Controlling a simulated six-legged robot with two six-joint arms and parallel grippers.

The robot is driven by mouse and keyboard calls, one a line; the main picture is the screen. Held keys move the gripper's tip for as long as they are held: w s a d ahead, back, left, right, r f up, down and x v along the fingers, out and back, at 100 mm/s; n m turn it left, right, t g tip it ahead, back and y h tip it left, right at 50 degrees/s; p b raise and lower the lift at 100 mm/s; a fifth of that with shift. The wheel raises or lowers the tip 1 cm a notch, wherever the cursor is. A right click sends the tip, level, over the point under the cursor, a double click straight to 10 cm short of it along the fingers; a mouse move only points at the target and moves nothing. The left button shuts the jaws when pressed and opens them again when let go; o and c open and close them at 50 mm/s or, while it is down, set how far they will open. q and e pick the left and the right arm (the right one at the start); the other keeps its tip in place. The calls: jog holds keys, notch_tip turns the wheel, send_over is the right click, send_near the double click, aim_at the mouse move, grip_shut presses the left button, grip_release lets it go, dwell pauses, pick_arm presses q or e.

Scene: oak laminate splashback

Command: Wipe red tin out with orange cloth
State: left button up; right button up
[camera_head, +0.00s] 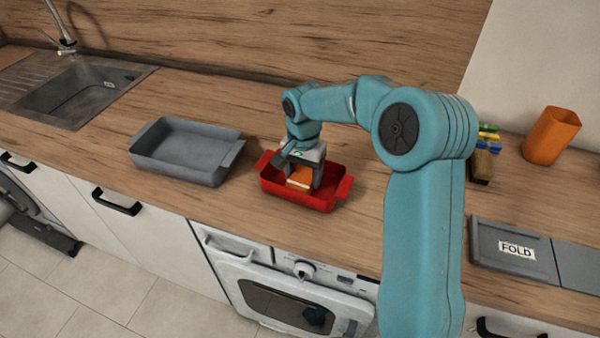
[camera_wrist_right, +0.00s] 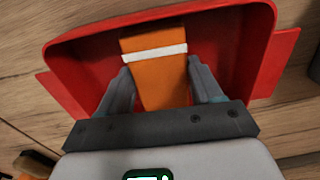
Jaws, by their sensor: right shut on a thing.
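The red tin (camera_head: 330,197) sits on the wooden counter in the head view, in front of my right arm. It also fills much of the right wrist view (camera_wrist_right: 80,65). My right gripper (camera_head: 302,176) points down into the tin. Its two fingers are shut on the orange cloth (camera_head: 300,178), one on each side of it. In the right wrist view the folded cloth (camera_wrist_right: 160,85) shows a white stripe and lies between the fingers, inside the tin walls. I cannot tell whether the cloth touches the tin floor. My left gripper is not in view.
A grey tin (camera_head: 180,150) stands to the left of the red tin. A sink (camera_head: 80,90) is at the far left. An oven (camera_head: 290,290) is below the counter.

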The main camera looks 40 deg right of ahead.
jog(key=shift+r+p, duration=0.9)
jog(key=shift+r, duration=0.05)
jog(key=shift+r+p, duration=0.55)
jog(key=shift+r, duration=0.3)
notch_tip(320, 180, up, 5)
jog(key=p, duration=0.4)
jog(key=shift+r, duration=0.2)
jog(key=shift+f, duration=0.1)
